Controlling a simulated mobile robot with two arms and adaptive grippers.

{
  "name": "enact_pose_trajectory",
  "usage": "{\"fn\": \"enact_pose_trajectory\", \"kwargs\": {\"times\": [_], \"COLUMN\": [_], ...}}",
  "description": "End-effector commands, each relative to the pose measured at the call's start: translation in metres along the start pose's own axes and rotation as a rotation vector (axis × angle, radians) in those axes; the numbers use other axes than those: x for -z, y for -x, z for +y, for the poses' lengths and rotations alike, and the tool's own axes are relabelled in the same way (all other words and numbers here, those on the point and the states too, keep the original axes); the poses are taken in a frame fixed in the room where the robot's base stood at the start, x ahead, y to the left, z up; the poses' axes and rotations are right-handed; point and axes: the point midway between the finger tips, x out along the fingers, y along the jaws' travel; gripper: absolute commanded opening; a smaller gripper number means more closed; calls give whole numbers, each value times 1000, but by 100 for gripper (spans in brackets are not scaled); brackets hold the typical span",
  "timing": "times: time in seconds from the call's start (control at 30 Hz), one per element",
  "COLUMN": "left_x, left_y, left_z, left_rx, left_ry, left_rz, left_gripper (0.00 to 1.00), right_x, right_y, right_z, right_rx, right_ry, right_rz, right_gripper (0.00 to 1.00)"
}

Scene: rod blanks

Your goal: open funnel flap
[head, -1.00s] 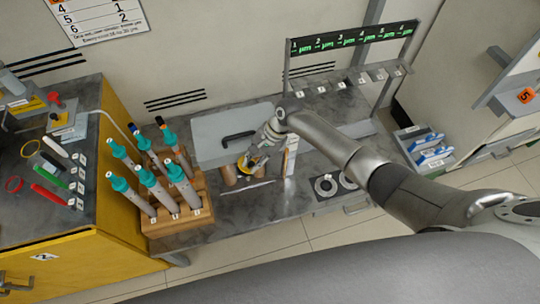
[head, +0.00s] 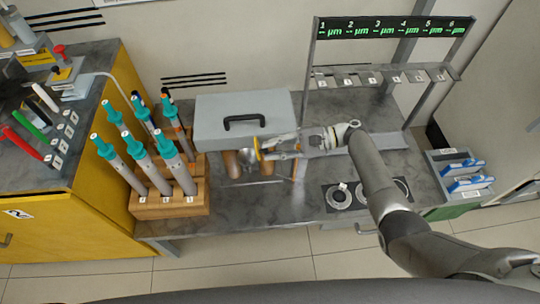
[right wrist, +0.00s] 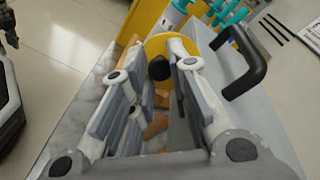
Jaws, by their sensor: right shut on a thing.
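The funnel flap is a yellow disc (head: 257,149) with a black knob, which shows in the right wrist view (right wrist: 159,68). In the head view the disc is seen nearly edge-on, standing steeply tilted. A grey metal funnel (head: 247,156) shows just left of it, between brown cylinders (head: 232,165). My right gripper (head: 268,150) reaches in from the right and is shut on the flap at its knob. The fingers hide part of the flap, and the exact contact is hard to see. My left gripper is not clearly in view.
A grey case with a black handle (head: 244,121) stands behind the funnel. A wooden rack (head: 172,206) with several teal-capped tools stands to the left. A gauge frame (head: 394,27) stands at the back right. The bench front (head: 245,210) is mostly clear.

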Motion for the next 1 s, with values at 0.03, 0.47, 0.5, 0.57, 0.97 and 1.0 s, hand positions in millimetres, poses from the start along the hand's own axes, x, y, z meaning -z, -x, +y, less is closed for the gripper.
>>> {"fn": "enact_pose_trajectory", "kwargs": {"times": [0.03, 0.47, 0.5, 0.57, 0.97, 1.0], "left_x": [0, -2, -2, -2, -2, -2], "left_y": [-14, -40, -40, -40, -40, -40], "left_z": [6, 12, 11, 9, 7, 7], "left_rx": [-7, -14, -12, -10, -7, -7], "left_ry": [1, -5, -5, -4, -1, -1], "left_rz": [1, 2, 2, 2, 2, 2], "left_gripper": [33, 33, 33, 33, 33, 33], "right_x": [6, 6, 6, 6, 6, 6], "right_y": [0, 5, 6, 6, 6, 6], "right_z": [5, 6, 6, 6, 6, 6], "right_rx": [23, 123, 125, 127, 128, 128], "right_ry": [0, 0, -1, -1, -1, -1], "right_rz": [-20, -123, -126, -128, -130, -130], "right_gripper": [0, 0, 0, 0, 23, 28]}}
